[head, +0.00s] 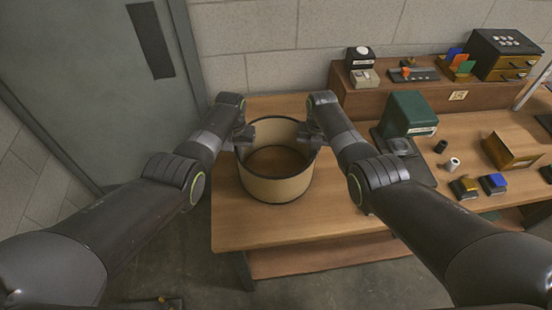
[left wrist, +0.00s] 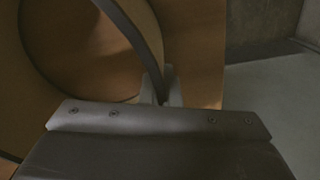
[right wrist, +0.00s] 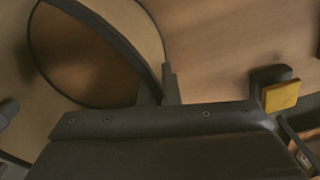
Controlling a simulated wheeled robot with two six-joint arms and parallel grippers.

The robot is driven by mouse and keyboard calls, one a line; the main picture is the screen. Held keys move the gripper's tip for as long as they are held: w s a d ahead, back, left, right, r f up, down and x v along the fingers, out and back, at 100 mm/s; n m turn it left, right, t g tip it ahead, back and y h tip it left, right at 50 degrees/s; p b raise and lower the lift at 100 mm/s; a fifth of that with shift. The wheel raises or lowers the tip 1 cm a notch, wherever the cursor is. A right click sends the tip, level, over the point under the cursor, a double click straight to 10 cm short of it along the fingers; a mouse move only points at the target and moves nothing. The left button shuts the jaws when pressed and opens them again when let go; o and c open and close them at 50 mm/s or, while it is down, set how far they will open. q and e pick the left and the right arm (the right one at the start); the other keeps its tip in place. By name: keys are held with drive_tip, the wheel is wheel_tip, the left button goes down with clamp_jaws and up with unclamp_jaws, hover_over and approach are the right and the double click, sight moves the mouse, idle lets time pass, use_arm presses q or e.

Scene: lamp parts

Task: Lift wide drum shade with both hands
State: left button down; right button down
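The wide drum shade (head: 277,188) is a tan, open cylinder with a dark rim, upright at the left part of the wooden table. I cannot tell whether its bottom touches the table. My left gripper (head: 245,139) is at the left of its rim and my right gripper (head: 312,138) is at the right. In the left wrist view the shade's dark rim (left wrist: 137,34) runs in between my fingers (left wrist: 161,88). In the right wrist view the rim (right wrist: 112,38) likewise runs between my fingers (right wrist: 159,87). Both look closed on the wall; the fingertips are partly hidden.
A green box (head: 408,113) on a dark base stands right of my right gripper. Small parts, including a blue-topped block (head: 494,183), and a cardboard box (head: 513,149) lie further right. A raised shelf (head: 440,95) is at the back. The table front (head: 270,232) is clear.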

use_arm(q)
drive_tip(key=shift+w+r, duration=0.1)
drive_tip(key=shift+r, duration=0.05)
use_arm(e)
drive_tip(key=shift+r, duration=0.15)
